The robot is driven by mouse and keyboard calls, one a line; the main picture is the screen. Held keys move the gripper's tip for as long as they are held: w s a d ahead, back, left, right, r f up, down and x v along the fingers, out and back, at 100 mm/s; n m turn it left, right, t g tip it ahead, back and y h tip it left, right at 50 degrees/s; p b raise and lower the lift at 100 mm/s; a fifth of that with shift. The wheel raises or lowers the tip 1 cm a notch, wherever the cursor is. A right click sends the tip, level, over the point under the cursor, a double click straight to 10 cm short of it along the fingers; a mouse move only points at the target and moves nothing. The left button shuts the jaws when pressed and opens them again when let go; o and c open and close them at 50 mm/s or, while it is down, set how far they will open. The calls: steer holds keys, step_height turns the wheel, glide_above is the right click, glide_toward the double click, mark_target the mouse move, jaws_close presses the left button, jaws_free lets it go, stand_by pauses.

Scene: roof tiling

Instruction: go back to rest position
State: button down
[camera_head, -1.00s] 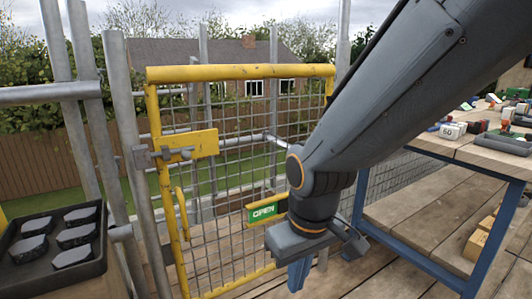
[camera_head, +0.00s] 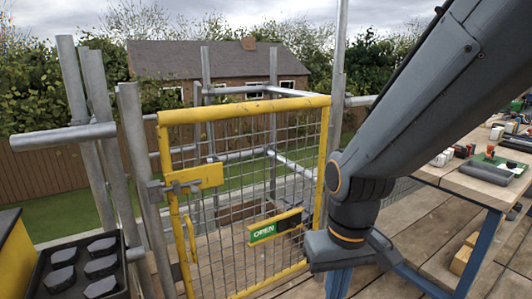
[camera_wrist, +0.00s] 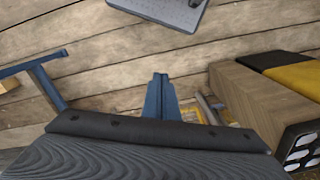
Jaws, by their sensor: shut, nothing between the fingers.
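My gripper (camera_head: 338,284) hangs down at the end of my arm, in front of the lower right part of the yellow gate in the head view. Its blue fingers run off the bottom edge there. In the wrist view the blue fingers (camera_wrist: 160,98) are together, with nothing between them, above the plank floor. The mesh gate (camera_head: 262,175) has a yellow frame, a latch (camera_head: 190,181) on its left and a green OPEN sign (camera_head: 264,233). The gripper looks apart from the gate, but its exact distance is unclear.
A workbench (camera_head: 476,190) with blue legs and small items stands at the right. A black tray (camera_head: 62,243) of dark hexagonal pieces is at lower left, beside grey scaffold poles (camera_head: 136,180). Plank floor (camera_wrist: 120,62) lies below. A dark flat object (camera_wrist: 168,12) is at the wrist view's top.

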steer(key=s+d+r+m+p, duration=0.1)
steer(key=d+r+m+p, duration=0.1)
steer(key=d+r+p, duration=0.4)
steer(key=r+p, duration=0.1)
steer(key=p, duration=0.2)
steer(key=shift+s+d+r, duration=0.2)
steer(key=shift+d+r, duration=0.15)
steer(key=shift+d, duration=0.05)
stand_by(0.4)
